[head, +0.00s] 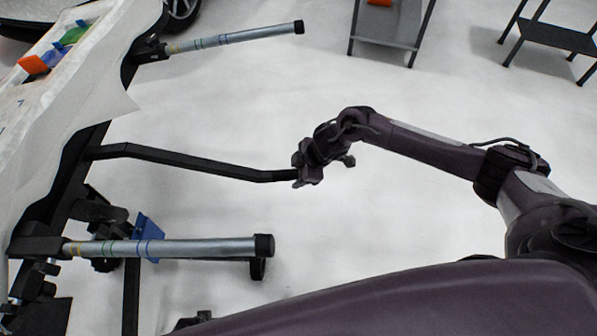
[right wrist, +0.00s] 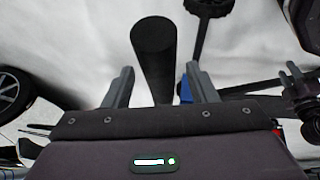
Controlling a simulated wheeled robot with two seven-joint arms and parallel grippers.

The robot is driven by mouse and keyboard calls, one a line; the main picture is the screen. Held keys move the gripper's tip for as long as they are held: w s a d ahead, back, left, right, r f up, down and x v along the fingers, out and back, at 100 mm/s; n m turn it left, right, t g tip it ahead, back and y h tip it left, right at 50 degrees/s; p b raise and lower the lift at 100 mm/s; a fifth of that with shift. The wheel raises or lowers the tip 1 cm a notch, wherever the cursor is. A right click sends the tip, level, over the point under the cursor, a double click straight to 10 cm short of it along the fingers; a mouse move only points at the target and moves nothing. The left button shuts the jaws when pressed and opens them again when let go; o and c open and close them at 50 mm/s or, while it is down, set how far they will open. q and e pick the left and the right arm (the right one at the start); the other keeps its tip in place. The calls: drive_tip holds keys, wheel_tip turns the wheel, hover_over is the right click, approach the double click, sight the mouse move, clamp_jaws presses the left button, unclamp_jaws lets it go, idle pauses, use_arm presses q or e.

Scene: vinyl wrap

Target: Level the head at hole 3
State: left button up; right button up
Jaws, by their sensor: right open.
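A dark frame (head: 50,190) at the left carries a panel with white sheet (head: 85,85) over it, tilted in the picture. A bent black bar (head: 200,166) runs right from the frame. My right gripper (head: 296,174) is at the bar's free end. In the right wrist view my open right gripper (right wrist: 158,75) has the black bar (right wrist: 153,45) showing between its two grey fingers, with a gap on each side. I cannot make out hole 3 or any hole numbers. I cannot identify my left gripper.
Two silver tubes with black end caps stick out right from the frame, an upper one (head: 235,37) and a lower one (head: 195,248). A blue piece (head: 148,227) is by the lower tube. A grey cart (head: 388,25) and dark table (head: 555,38) stand behind. The middle floor is clear.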

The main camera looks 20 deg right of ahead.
use_arm(q)
drive_tip(key=shift+w+r, duration=0.1)
use_arm(e)
drive_tip(key=shift+a+f, duration=0.1)
drive_tip(key=shift+f, duration=0.1)
drive_tip(key=shift+c, duration=0.3)
clamp_jaws()
